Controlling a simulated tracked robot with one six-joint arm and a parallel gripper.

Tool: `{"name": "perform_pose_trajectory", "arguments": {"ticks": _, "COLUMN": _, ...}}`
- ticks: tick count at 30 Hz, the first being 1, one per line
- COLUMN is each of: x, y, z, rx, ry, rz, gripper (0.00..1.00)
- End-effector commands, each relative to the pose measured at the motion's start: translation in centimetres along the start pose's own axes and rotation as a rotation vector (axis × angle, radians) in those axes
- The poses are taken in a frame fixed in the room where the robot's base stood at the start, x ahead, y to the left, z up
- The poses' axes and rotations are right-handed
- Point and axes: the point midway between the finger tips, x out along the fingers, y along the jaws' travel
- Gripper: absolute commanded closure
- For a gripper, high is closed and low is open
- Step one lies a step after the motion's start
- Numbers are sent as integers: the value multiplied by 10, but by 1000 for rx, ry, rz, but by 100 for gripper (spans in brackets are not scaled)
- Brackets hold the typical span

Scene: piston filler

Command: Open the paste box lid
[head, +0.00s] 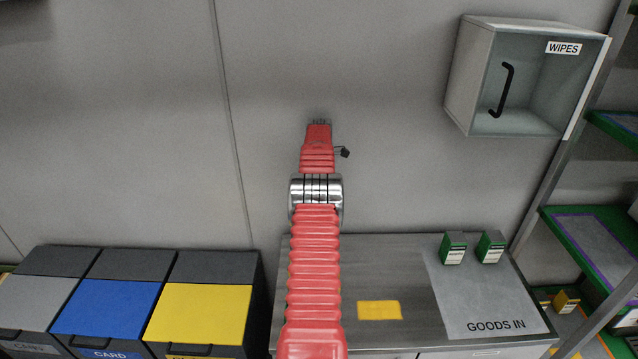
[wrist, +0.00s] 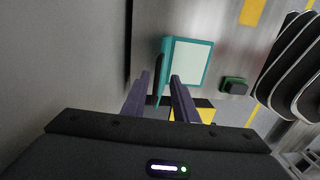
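My gripper (wrist: 160,76) is open, with a clear gap between its two fingers in the wrist view. A teal box (wrist: 165,44) with a pale panel shows just beyond the fingertips. It has a dark strip along its left side, which lines up with the gap. I cannot tell whether the fingers touch it, or for sure whether it is the paste box. In the head view, my gripper (head: 319,122) points away above the bench, and its fingers are too small to read. The teal box does not show there; my arm may hide it.
A WIPES cabinet (head: 480,60) hangs at upper right. Lidded bins (head: 200,315) stand at left, green-edged shelves (head: 590,235) at right.

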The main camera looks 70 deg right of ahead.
Motion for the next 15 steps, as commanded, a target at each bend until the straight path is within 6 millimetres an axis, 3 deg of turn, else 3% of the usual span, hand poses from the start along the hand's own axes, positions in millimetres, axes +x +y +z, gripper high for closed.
{"name": "perform_pose_trajectory", "arguments": {"ticks": 4, "x": -27, "y": 1, "z": -1, "rx": -1, "ry": 0, "rz": 3, "gripper": 74}}
{"name": "perform_pose_trajectory", "arguments": {"ticks": 15, "x": -64, "y": 1, "z": -2, "rx": -1, "ry": 0, "rz": 1, "gripper": 74}}
